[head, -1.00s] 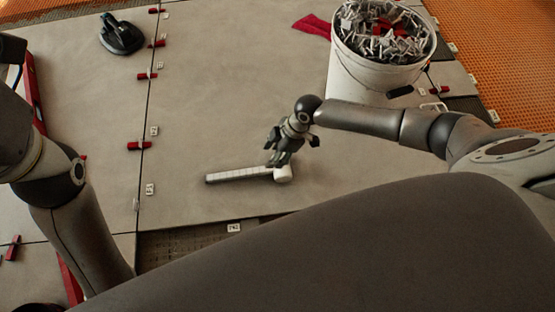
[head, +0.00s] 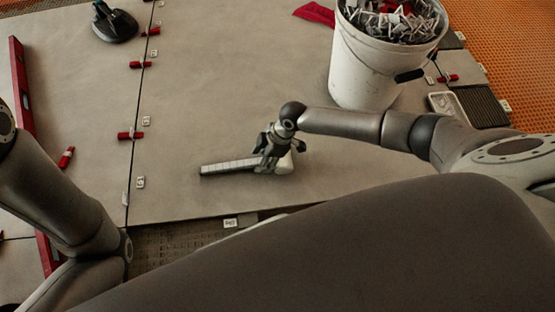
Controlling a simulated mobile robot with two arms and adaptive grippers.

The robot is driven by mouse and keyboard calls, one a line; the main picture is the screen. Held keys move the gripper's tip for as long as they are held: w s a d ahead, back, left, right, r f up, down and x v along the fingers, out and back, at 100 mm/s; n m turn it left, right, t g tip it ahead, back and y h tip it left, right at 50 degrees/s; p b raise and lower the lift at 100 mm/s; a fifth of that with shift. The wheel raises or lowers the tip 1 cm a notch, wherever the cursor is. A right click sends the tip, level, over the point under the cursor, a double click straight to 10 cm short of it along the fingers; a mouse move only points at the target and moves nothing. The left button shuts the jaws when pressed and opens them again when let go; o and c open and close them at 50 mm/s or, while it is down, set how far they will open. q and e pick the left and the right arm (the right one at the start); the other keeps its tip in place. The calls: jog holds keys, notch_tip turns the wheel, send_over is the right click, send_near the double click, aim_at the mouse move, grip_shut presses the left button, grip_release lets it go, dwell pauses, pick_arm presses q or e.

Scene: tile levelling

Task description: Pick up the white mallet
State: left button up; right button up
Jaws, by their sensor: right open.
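The white mallet (head: 228,167) lies on the large grey tile, its long pale handle pointing left and its head at the right end. My right gripper (head: 268,166) is open and low over the handle close to the head, hiding part of the mallet there. I cannot tell whether the fingers touch it. My left arm shows at the lower left, but its gripper is out of view.
A white bucket (head: 368,72) full of clips and wedges stands at the upper right. A dark suction-cup tool (head: 114,26) is at the upper left. Red wedges (head: 130,136) line the tile joint. A red level (head: 22,90) lies at the left. The tile around the mallet is mostly clear.

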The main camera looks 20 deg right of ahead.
jog(key=shift+a+f, duration=0.1)
jog(key=shift+f, duration=0.25)
grip_shut()
jog(key=shift+r, duration=0.1)
